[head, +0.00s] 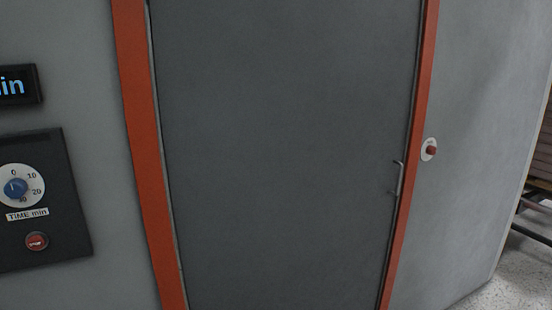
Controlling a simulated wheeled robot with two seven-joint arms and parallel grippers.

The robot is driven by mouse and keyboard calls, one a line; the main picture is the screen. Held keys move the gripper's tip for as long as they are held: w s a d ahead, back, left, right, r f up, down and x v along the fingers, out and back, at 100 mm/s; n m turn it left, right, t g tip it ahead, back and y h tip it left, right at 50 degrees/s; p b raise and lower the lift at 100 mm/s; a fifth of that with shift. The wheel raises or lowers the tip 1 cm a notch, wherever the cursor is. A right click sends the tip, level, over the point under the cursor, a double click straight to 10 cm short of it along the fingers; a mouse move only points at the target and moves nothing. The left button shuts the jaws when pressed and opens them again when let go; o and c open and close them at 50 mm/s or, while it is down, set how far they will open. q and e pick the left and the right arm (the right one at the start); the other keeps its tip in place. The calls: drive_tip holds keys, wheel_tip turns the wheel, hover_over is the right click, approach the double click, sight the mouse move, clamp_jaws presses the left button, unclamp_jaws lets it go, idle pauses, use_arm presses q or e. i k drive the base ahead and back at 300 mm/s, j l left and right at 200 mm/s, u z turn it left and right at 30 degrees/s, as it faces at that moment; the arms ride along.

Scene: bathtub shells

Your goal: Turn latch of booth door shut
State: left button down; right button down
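The grey booth door (280,150) fills the middle of the head view, and it appears closed within its orange frame (139,140). A thin metal handle (399,178) stands upright near the door's right edge. A round white plate with a red-orange knob (430,150), which looks like the latch, sits on the grey wall just right of the frame. Which way the knob is turned is too small to tell. Neither of my grippers shows in this view.
On the left wall is a dark control panel (66,230) with a blue timer dial (16,188) and a red button (37,241). A small display (20,85) is above it. At the far right are dark racks (540,180) on a speckled floor (510,285).

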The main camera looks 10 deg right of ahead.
sight(430, 150)
drive_tip(key=z, duration=1.25)
drive_tip(key=i+l, duration=0.25)
drive_tip(key=l, duration=0.15)
drive_tip(key=i+l, duration=0.2)
drive_tip(key=l, duration=0.2)
drive_tip(key=i+l, duration=0.45)
drive_tip(key=l, duration=0.3)
drive_tip(key=i+l+u, duration=0.1)
drive_tip(key=i+l, duration=0.15)
drive_tip(key=l, duration=0.15)
drive_tip(key=i+l, duration=0.2)
drive_tip(key=l, duration=0.2)
drive_tip(key=i+l, duration=0.2)
drive_tip(key=l, duration=0.2)
